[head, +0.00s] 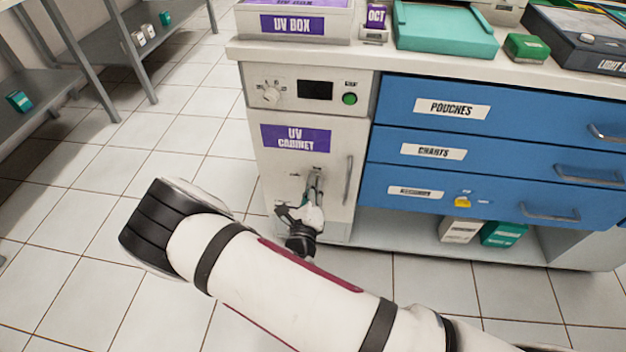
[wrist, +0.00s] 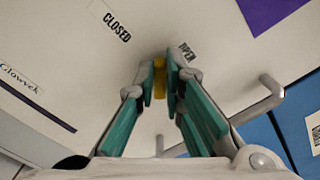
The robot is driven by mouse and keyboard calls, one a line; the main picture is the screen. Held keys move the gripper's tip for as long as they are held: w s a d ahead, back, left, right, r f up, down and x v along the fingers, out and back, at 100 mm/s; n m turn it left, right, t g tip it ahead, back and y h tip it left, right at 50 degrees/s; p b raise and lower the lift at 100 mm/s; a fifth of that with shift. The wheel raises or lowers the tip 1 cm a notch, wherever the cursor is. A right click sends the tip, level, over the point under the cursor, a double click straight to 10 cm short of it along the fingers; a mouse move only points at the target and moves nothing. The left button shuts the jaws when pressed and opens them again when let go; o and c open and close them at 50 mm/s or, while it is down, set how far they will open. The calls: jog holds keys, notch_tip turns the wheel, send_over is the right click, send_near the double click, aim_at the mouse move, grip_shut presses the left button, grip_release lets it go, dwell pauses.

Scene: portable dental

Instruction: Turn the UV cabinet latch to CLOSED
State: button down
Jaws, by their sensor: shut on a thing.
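The UV cabinet (head: 275,178) is a pale unit with a purple label on its door, left of the blue drawers. My gripper (head: 316,174) is at the middle of this door. In the wrist view my gripper (wrist: 161,74) is shut on the yellow latch (wrist: 159,80), a narrow piece between the two fingertips. The OPEN label (wrist: 187,51) is close beside the right fingertip, partly covered. The CLOSED label (wrist: 116,25) is clear, up and to the left. In the head view the latch is hidden by my gripper.
The cabinet's vertical handle (head: 348,180) is just right of my gripper; it also shows in the wrist view (wrist: 262,103). A control panel (head: 315,90) is above the door. Blue drawers (head: 440,103) stand to the right. Tiled floor to the left is clear.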

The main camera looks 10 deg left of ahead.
jog(key=shift+a+f+n+p, duration=0.15)
jog(key=shift+n+p, duration=0.5)
jog(key=shift+n, duration=1.3)
jog(key=shift+f+n+p, duration=0.25)
jog(key=shift+n+p, duration=0.4)
jog(key=shift+n, duration=1.3)
jog(key=c, duration=1.7)
grip_release()
jog(key=s, duration=1.2)
jog(key=shift+a, duration=0.15)
jog(key=shift+r, duration=0.1)
